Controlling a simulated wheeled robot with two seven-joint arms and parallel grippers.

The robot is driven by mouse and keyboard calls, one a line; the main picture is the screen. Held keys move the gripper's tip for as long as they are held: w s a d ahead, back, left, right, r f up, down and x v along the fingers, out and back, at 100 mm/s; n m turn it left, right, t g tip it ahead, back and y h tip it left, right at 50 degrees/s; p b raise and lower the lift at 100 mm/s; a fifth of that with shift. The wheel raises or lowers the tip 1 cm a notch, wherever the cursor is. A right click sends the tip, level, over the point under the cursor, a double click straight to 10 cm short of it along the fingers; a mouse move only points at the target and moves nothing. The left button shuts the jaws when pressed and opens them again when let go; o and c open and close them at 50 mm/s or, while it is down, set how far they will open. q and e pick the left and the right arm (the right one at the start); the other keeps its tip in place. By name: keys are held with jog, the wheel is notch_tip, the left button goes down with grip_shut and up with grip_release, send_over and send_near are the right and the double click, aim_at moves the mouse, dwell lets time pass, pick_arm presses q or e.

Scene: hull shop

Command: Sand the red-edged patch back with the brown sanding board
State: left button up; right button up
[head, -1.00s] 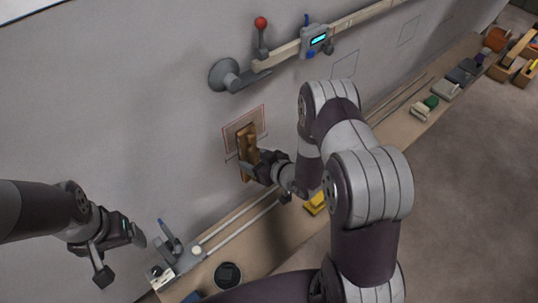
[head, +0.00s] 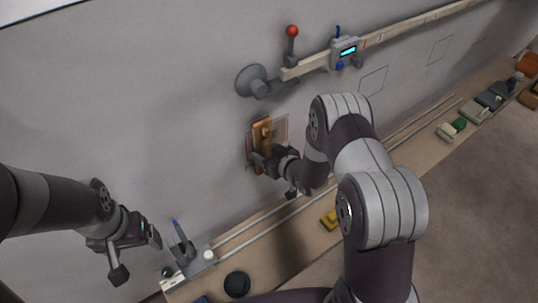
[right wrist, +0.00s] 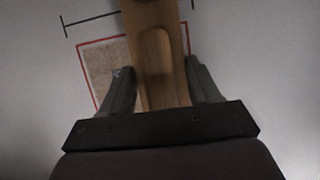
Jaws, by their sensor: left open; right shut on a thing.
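The brown sanding board (head: 262,134) is upright against the grey wall, over the red-edged patch (head: 281,127). My right gripper (head: 262,160) is shut on the board. In the right wrist view the board (right wrist: 163,70) runs between the two fingers of the right gripper (right wrist: 160,85). There the red-edged patch (right wrist: 100,66) shows a brownish, mottled surface left of the board, and the board hides much of it. I cannot tell if the board touches the wall. My left gripper (head: 136,250) is open and empty at the lower left, apart from the board.
A wooden rail with a suction mount (head: 252,82), a red-knobbed lever (head: 292,32) and a grey display unit (head: 345,52) is above the patch. A bench (head: 300,238) below holds a yellow block (head: 330,219), a dark round pot (head: 237,284) and several blocks.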

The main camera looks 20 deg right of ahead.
aim_at(278, 135)
jog(key=shift+o, duration=0.6)
jog(key=shift+c, duration=0.6)
jog(key=shift+w+a+b, duration=0.3)
jog(key=shift+w+b, duration=0.15)
jog(key=shift+w, duration=0.5)
jog(key=shift+w+d+b, duration=0.2)
jog(key=shift+w+d, duration=0.25)
jog(key=shift+d, duration=0.75)
jog(key=shift+w+d+b, duration=0.15)
jog(key=shift+w+d, duration=0.3)
jog(key=shift+d, duration=0.75)
jog(key=shift+w+d+b, duration=0.2)
jog(key=shift+w+d, duration=0.25)
jog(key=shift+d, duration=0.75)
jog(key=shift+s+a+r, duration=0.1)
jog(key=shift+s+a, duration=0.35)
jog(key=shift+a, duration=0.8)
jog(key=shift+s+a+f, duration=0.1)
jog(key=shift+s+a, duration=0.4)
jog(key=shift+a, duration=0.7)
jog(key=shift+s+a+r, duration=0.1)
jog(key=shift+s+a, duration=0.35)
jog(key=shift+a, duration=0.8)
jog(key=o, duration=0.4)
jog(key=c, duration=0.4)
